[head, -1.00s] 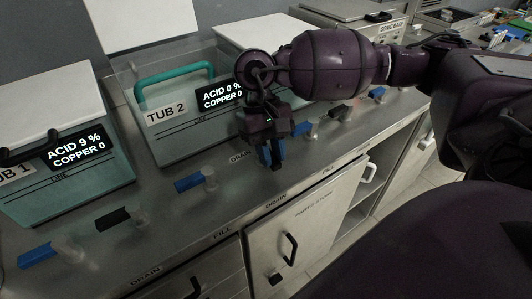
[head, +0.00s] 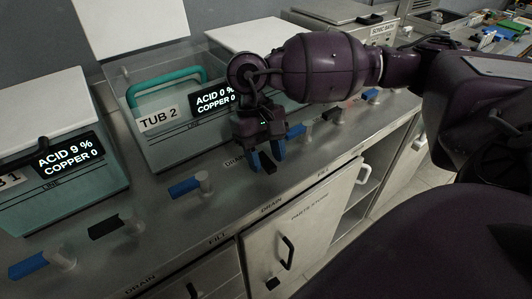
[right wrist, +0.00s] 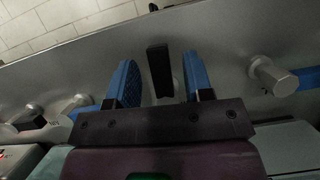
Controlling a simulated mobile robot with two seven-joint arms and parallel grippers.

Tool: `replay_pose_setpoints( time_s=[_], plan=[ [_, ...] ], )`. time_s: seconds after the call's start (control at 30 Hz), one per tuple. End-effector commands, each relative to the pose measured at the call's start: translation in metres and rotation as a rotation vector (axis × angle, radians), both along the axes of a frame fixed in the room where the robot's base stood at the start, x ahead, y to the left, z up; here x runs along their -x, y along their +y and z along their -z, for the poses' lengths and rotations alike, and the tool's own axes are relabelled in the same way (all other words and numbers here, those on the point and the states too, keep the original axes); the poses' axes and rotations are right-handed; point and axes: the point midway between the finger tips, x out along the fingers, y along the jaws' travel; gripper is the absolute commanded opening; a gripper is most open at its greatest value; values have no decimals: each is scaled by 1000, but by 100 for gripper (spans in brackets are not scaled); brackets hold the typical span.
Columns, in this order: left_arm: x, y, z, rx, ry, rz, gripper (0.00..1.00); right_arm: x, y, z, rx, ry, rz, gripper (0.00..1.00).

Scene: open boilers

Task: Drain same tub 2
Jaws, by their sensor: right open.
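Tub 2 (head: 170,150) is a clear tank with a teal top bar; its display (head: 214,98) reads acid 0 %, copper 0. My right gripper (head: 266,168) is open over the counter in front of it, with blue fingers pointing down. A black valve handle (head: 269,167) shows between the fingers, above the front-edge label DRAIN. In the right wrist view, the black handle (right wrist: 160,70) stands between the two spread fingers (right wrist: 160,85), with gaps on both sides. A blue valve handle (head: 185,188) lies to the left, above the label FILL. My left gripper is not in view.
Tub 1 (head: 60,190) stands at the left, with a black handle (head: 105,227) and a blue handle (head: 28,265) before it. More handles, one blue (head: 296,131) and one black (head: 331,114), lie to the right. A cabinet door (head: 310,225) is below the counter.

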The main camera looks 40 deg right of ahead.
Motion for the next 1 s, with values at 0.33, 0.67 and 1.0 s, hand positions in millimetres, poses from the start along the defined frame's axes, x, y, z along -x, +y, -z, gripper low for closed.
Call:
replay_pose_setpoints(
  time_s=[0.33, 0.67, 1.0],
  plan=[
    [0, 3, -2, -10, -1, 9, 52, -18, -2, -43, 0, -5, 1, 47],
    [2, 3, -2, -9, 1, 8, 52, -37, -5, -90, -1, -3, 0, 47],
    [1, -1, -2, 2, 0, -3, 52, -41, -6, -100, 0, -1, 0, 47]
  ],
)
